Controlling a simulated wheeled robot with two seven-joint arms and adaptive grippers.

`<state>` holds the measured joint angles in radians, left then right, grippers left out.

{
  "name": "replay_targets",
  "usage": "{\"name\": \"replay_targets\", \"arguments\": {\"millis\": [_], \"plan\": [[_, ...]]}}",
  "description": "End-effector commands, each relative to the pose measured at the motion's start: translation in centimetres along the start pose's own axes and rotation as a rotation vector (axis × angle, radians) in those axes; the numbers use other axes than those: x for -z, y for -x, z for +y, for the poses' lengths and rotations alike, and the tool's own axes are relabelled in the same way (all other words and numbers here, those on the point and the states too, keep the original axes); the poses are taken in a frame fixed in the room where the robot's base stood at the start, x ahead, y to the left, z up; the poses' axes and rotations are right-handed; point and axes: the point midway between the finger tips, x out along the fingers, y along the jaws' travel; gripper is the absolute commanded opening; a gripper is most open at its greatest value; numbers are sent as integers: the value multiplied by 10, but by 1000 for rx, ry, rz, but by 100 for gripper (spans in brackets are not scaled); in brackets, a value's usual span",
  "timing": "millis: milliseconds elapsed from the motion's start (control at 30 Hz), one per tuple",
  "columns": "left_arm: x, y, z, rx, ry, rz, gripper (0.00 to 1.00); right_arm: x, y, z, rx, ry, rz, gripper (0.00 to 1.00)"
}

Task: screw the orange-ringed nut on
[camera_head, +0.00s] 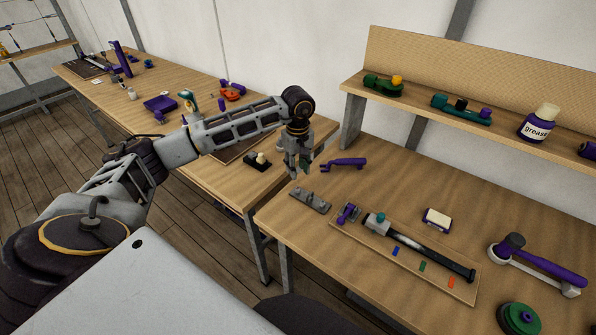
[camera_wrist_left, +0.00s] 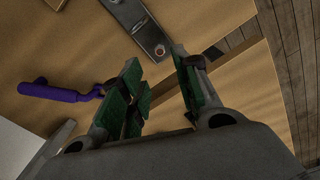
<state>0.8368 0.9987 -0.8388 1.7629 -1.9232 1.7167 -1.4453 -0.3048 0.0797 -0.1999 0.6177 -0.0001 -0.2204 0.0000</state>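My left gripper (camera_head: 299,171) hangs fingers-down above the left edge of the near bench. In the left wrist view its green-padded fingers (camera_wrist_left: 160,88) are apart, with nothing seen held between them. A grey block (camera_head: 310,200) lies on the bench just below and to the right of it. In the wrist view the block (camera_wrist_left: 135,25) carries a small round part with a reddish-orange ring (camera_wrist_left: 160,50), beyond the fingertips; I cannot tell whether this is the nut. A dark spar (camera_head: 430,255) with a teal piece lies on a wooden board (camera_head: 350,238). My right gripper is not in view.
A purple wrench-like tool (camera_head: 345,163) lies behind the block; it also shows in the wrist view (camera_wrist_left: 55,93). Blue, green and orange marks sit on the board. A purple-handled tool (camera_head: 540,265) lies at right. A shelf (camera_head: 440,118) stands behind. A gap separates the benches.

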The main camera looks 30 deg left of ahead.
Motion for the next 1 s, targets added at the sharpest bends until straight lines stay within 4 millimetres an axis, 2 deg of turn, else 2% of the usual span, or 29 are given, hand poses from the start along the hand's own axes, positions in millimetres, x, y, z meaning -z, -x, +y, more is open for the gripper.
{"name": "replay_targets", "arguments": {"millis": [267, 1000], "plan": [[0, -12, 0, 0, 0, -1, 32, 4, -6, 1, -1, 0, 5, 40], [0, -77, 0, 0, 1, 0, 32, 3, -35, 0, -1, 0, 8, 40]]}}
